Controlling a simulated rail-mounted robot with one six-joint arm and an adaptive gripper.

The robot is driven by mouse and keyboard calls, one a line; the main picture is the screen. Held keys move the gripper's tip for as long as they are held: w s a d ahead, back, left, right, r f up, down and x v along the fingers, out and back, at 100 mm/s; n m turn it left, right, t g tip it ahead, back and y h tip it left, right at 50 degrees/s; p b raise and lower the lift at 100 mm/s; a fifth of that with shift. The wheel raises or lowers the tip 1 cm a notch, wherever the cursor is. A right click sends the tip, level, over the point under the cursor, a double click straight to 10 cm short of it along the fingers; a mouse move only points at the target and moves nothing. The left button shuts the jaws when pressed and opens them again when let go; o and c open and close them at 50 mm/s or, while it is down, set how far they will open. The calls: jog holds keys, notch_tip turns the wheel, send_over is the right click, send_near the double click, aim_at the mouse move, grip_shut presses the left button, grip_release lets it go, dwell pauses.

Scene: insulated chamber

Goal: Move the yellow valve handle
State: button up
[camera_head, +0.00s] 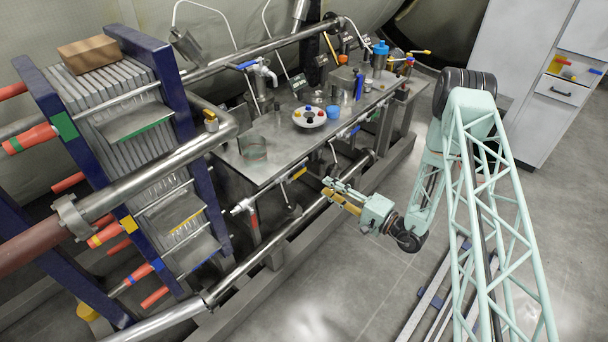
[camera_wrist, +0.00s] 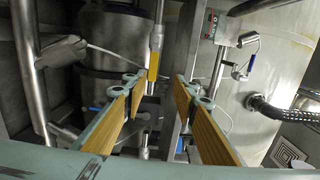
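A yellow valve handle (camera_wrist: 154,62) stands upright in the wrist view, near the middle, in line with the gap between my fingers. A small yellow handle, likely the same one, shows in the head view (camera_head: 299,173) on the pipework below the table's front edge. My gripper (camera_wrist: 157,84) is open and empty, its wood-coloured finger pads apart. In the head view my gripper (camera_head: 328,188) is in front of the table, to the right of the yellow handle and apart from it. The valve body behind the handle is partly hidden.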

aim_at(302, 173)
jog(key=shift+d+f, duration=0.4)
jog(key=shift+f, duration=0.4)
jog(key=shift+w+a, duration=0.15)
jog(key=shift+b+x, duration=1.05)
jog(key=shift+x, duration=5.7)
jog(key=shift+w, duration=0.15)
jog(key=shift+c, duration=0.2)
grip_shut()
